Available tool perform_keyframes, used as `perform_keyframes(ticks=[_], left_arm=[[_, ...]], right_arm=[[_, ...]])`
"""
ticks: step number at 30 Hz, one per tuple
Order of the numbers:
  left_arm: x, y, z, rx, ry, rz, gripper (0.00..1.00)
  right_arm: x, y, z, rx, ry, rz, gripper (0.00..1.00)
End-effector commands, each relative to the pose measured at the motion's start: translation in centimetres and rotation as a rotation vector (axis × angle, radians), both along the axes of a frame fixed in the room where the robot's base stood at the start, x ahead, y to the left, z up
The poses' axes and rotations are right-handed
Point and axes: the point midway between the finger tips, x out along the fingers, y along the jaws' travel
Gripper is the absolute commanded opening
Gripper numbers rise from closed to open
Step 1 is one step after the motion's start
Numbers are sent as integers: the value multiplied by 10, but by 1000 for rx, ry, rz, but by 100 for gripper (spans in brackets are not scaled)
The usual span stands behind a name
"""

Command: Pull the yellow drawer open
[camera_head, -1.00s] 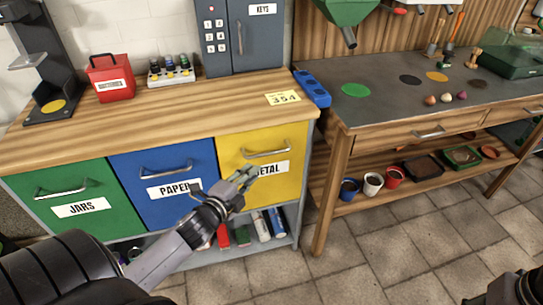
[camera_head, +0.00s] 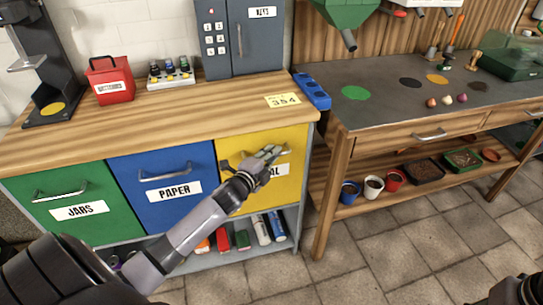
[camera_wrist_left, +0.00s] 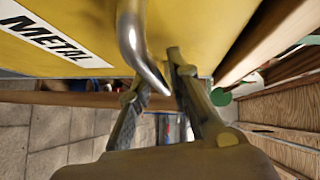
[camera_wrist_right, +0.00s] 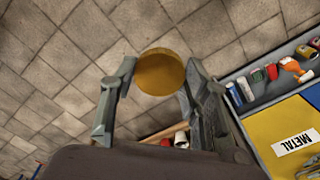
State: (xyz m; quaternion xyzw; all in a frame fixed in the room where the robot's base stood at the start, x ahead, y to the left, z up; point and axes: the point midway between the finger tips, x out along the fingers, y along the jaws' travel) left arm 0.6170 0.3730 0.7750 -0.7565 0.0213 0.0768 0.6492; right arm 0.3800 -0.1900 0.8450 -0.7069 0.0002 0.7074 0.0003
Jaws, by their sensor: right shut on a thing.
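The yellow drawer (camera_head: 291,148) is shut in the cabinet's front, at the right end, with a METAL label partly covered by my gripper. My left gripper (camera_head: 270,154) is in front of it at handle height. In the left wrist view the drawer's metal handle (camera_wrist_left: 133,42) reaches down between my open left fingers (camera_wrist_left: 158,88); whether they touch it I cannot tell. My right gripper (camera_wrist_right: 156,82) is shut on a round gold-brown thing (camera_wrist_right: 158,70), held over the floor.
A blue PAPER drawer (camera_head: 140,195) and a green JARS drawer (camera_head: 62,215) are left of it, both shut. A lower shelf holds cans (camera_head: 262,229). A wooden workbench (camera_head: 330,195) stands close on the right. The tiled floor in front (camera_head: 350,270) is clear.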

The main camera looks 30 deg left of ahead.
Motion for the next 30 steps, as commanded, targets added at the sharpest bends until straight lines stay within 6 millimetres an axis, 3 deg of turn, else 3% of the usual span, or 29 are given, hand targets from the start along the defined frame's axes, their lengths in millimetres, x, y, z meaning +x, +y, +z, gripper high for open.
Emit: perform_keyframes(ticks=[6,15,30], left_arm=[[0,0,0,0,0,0,18],[0,0,0,-1,0,0,0],[0,0,-1,1,2,0,0]], right_arm=[[0,0,0,0,0,0,34],[0,0,0,0,0,0,34],[0,0,0,0,0,0,34]])
